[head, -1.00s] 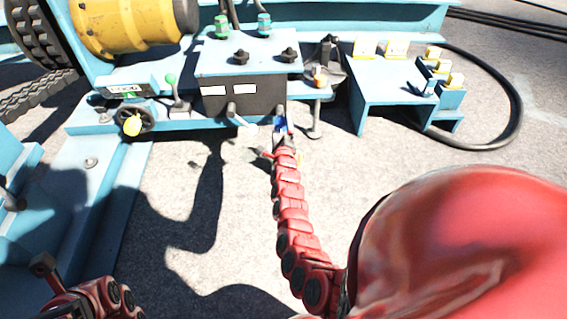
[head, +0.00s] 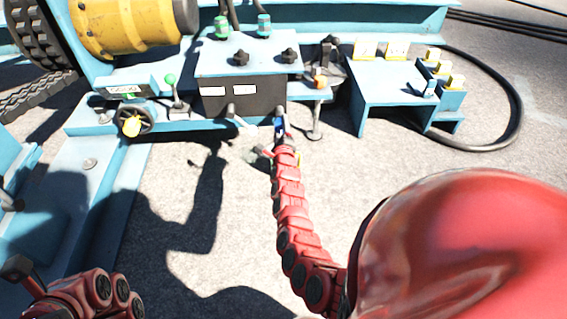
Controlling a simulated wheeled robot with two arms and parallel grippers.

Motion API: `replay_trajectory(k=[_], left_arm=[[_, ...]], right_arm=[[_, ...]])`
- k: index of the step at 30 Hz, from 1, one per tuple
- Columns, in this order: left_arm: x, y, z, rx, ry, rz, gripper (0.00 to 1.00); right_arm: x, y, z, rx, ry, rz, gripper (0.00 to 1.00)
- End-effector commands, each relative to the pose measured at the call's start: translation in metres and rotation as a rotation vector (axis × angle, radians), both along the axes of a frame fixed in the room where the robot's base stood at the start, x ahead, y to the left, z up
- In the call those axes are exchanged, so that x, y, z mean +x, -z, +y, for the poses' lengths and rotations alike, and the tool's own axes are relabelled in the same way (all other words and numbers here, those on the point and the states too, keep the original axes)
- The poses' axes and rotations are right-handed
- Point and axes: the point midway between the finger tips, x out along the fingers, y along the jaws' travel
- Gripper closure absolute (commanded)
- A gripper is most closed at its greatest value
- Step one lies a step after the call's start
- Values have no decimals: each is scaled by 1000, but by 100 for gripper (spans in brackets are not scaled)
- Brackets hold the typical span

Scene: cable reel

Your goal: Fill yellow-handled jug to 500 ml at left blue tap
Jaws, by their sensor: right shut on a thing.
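My right gripper (head: 283,147) is small and far off at the end of my red arm, just below the dark box front. It is shut on what looks like the yellow-handled jug. A sliver of yellow handle (head: 299,160) shows beside it, and a faint clear body (head: 255,156) shows to its left. The jug's level and markings are too small to read. A blue tap (head: 279,122) is right above the gripper, partly hidden. A pale-handled tap (head: 236,117) hangs further left. My left gripper is not clearly seen; its arm shows at the lower left.
The blue machine frame with its dark box (head: 243,96) spans the back. A handwheel (head: 134,121) and green-knobbed lever (head: 172,82) stand left. A blue bench (head: 385,85) and black hose (head: 518,110) are right. The concrete floor in front is clear.

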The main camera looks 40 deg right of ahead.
Motion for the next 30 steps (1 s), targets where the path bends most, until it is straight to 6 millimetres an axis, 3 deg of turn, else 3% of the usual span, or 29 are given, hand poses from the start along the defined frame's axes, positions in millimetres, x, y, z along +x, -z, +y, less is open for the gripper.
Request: replay_trajectory(k=[1, 6, 11, 25, 30], left_arm=[[0, 0, 0, 0, 0, 0, 50], [0, 0, 0, 0, 0, 0, 50], [0, -11, 0, 1, -1, 0, 50], [0, -56, 0, 0, 0, 0, 50], [0, -53, 0, 0, 0, 0, 50]], right_arm=[[0, 0, 0, 0, 0, 0, 63], [0, 0, 0, 0, 0, 0, 91], [0, -5, 0, -68, 0, 42, 91], [1, -3, 1, -794, -6, 488, 91], [0, 0, 0, -830, -1, 507, 91]])
